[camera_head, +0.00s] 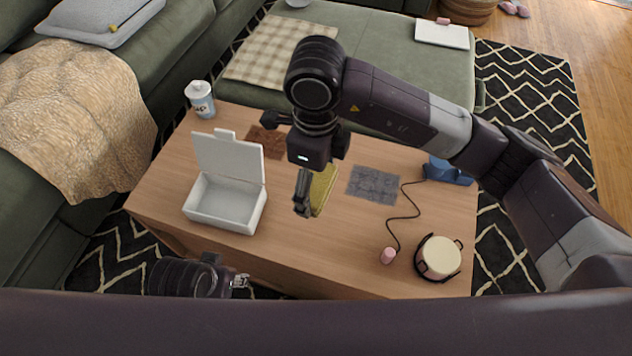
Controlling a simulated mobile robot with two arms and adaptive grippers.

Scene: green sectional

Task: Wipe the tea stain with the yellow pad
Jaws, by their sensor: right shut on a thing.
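My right gripper (306,200) is shut on the yellow pad (324,188) and holds it over the middle of the wooden table; I cannot tell whether the pad touches the top. A brown patch (266,142), which looks like the tea stain, lies on the table behind and left of the pad, partly hidden by my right gripper's body. A grey, dark-streaked patch (373,184) lies to the right of the pad. My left gripper (240,281) is low at the table's front edge, apart from the pad; its fingers are too small to read.
An open white box (226,215) with its lid up stands on the table's left. A white bottle (200,99) is at the back left. A blue object (447,172), a dark cord, a pink piece (388,256) and a round cream-topped item (438,257) occupy the right side.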

